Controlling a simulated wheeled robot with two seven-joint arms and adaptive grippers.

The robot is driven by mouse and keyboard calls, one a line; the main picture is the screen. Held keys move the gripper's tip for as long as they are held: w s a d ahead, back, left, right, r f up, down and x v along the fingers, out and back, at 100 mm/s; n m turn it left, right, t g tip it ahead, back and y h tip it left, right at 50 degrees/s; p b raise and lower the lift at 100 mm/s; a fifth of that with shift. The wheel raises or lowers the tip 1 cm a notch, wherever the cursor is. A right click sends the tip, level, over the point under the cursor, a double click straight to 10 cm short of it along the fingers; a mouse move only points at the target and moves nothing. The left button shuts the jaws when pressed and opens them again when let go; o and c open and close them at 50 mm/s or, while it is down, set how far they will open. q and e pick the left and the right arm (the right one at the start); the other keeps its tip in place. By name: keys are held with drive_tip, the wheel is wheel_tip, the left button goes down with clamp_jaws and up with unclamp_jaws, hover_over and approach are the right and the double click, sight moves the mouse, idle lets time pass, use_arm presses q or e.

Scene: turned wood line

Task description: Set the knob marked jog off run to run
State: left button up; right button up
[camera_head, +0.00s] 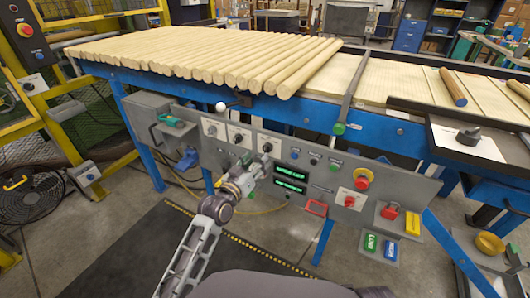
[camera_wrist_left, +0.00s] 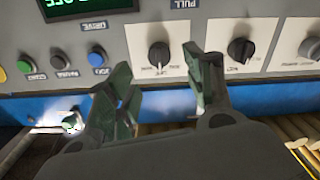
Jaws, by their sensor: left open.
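A black rotary knob (camera_wrist_left: 159,52) on a white plate sits on the grey control panel in the left wrist view, which shows the panel upside down. Its white mark lines up with the middle of small lettering too blurred to read surely; I take it as the jog off run knob. In the head view this knob (camera_head: 267,147) is the rightmost of three. My left gripper (camera_wrist_left: 160,88) is open, with its fingertips just short of the knob and to both sides of it in the picture. It also shows in the head view (camera_head: 248,168). My right gripper is not in view.
Another knob (camera_wrist_left: 240,48) sits close beside the right finger. Push buttons (camera_wrist_left: 97,56) and a green display (camera_wrist_left: 90,5) are on the left in the wrist view. A red emergency button (camera_head: 362,182) is farther right on the panel, under the blue-framed conveyor (camera_head: 300,110).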

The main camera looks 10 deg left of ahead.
sight(265, 151)
use_arm(q)
drive_tip(key=shift+x, duration=0.8)
drive_tip(key=shift+b+x, duration=0.6)
drive_tip(key=shift+x, duration=1.15)
drive_tip(key=shift+w+d, duration=0.2)
drive_tip(key=shift+w, duration=0.3)
drive_tip(key=shift+w+d, duration=0.1)
drive_tip(key=shift+w, duration=0.2)
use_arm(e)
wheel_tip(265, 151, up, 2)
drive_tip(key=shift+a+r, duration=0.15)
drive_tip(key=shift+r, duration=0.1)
use_arm(q)
drive_tip(key=c, duration=1)
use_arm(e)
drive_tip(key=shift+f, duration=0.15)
